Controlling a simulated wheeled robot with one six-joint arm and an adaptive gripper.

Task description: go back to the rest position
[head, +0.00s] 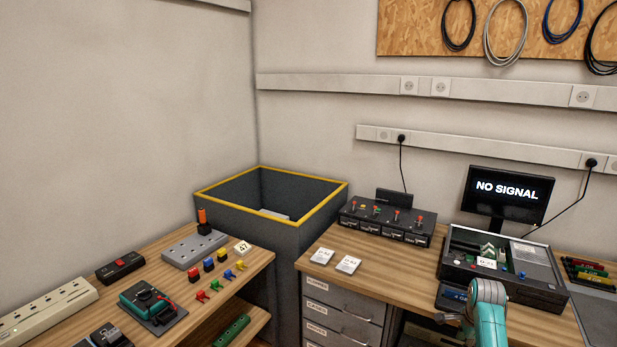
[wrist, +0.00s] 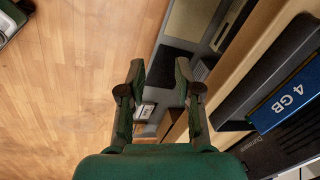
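My teal arm (head: 487,315) shows at the lower right of the head view, in front of the desk and the open computer case (head: 540,283). In the wrist view my gripper (wrist: 160,75) has its two dark green fingers spread apart. Nothing is held between them. Below them are the desk's drawer unit and the wooden floor. The fingertips are hard to make out in the head view.
A blue "4 GB" label (wrist: 285,103) on a dark item lies close right of my gripper. The desk (head: 390,262) carries a switch panel (head: 388,221) and a monitor (head: 507,193). A yellow-rimmed bin (head: 272,238) stands left. Floor (wrist: 70,95) is clear left of my gripper.

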